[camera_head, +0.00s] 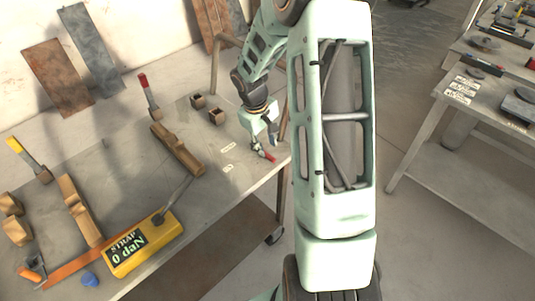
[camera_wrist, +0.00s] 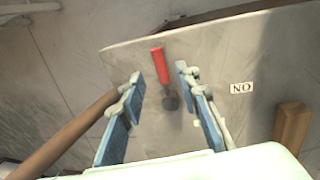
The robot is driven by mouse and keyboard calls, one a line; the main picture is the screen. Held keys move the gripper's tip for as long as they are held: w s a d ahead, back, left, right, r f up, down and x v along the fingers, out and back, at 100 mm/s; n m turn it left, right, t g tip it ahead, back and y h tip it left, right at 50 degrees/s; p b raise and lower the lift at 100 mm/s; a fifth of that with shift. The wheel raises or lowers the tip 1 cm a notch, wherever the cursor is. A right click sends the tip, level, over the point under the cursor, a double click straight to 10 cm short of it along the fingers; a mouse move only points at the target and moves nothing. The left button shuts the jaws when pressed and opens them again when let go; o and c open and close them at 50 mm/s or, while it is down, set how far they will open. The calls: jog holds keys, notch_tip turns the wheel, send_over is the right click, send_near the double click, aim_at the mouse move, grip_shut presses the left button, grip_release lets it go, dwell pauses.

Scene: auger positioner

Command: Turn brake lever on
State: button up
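A small lever with a red handle (camera_wrist: 158,67) and a dark round pivot (camera_wrist: 171,101) shows in the wrist view; I take it for the brake lever. In the head view its red handle (camera_head: 268,156) is near the table's right edge, partly hidden by my gripper (camera_head: 264,136). In the wrist view my gripper (camera_wrist: 160,77) is open, with its blue-padded fingers on either side of the lever and visible gaps to both. A white label (camera_wrist: 241,88) lies to the right of the lever; its lettering appears upside down and seems to read ON.
A second table (camera_head: 430,130) stands right, across open floor.

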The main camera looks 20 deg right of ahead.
aim_at(269, 156)
jog(key=f, duration=0.3)
jog(key=d+f, duration=0.1)
jog(key=f, duration=0.1)
jog(key=shift+w, duration=0.2)
grip_shut()
